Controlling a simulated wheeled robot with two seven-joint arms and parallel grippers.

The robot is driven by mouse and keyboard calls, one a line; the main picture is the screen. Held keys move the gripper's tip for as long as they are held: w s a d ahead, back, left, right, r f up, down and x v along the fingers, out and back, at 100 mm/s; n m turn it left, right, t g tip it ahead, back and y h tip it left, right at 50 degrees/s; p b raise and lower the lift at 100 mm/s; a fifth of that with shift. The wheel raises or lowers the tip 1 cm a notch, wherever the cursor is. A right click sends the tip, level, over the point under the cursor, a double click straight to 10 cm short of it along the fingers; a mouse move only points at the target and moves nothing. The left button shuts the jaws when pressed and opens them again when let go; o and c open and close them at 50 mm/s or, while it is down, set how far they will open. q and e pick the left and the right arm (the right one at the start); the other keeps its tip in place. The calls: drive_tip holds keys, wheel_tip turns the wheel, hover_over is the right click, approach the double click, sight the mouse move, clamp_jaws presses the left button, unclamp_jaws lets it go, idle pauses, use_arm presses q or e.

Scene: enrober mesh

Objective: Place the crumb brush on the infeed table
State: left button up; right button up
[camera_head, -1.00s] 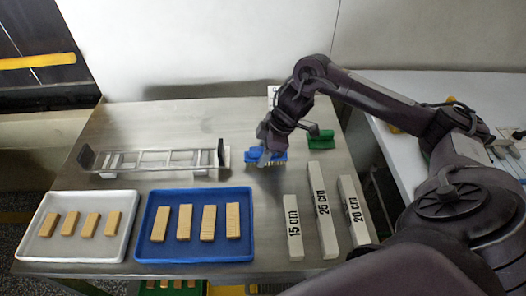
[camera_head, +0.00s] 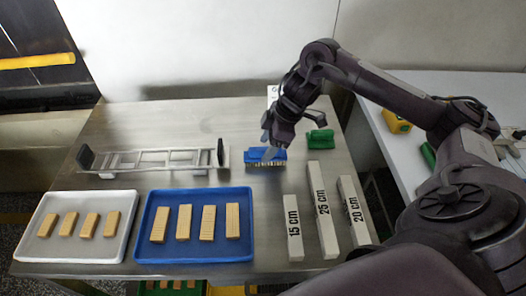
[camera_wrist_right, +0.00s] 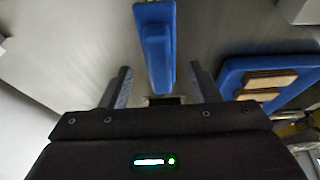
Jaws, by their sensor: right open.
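The crumb brush, with a blue back and pale bristles, appears to be the blue brush (camera_head: 266,155) on the steel table (camera_head: 150,120), behind the blue tray. My right gripper (camera_head: 270,146) is just above its blue handle. In the right wrist view the blue brush (camera_wrist_right: 156,50) lies ahead, between the lines of the two fingers of my right gripper (camera_wrist_right: 157,88). The fingers are wide apart and nothing is between them. A green brush (camera_head: 320,140) lies to the right. I cannot tell which table is the infeed table. My left gripper is not in view.
A white tray (camera_head: 122,235) and a blue tray (camera_head: 248,222) with biscuit bars stand at the front. A metal frame (camera_head: 150,172) lies behind them. Labelled length blocks (camera_head: 318,180) lie at right. A white table (camera_head: 375,115) adjoins at right.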

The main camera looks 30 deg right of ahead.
drive_tip(key=p+v, duration=0.2)
drive_tip(key=v, duration=0.6)
drive_tip(key=shift+s+r, duration=0.1)
drive_tip(key=shift+r, duration=0.2)
drive_tip(key=shift+d, duration=0.1)
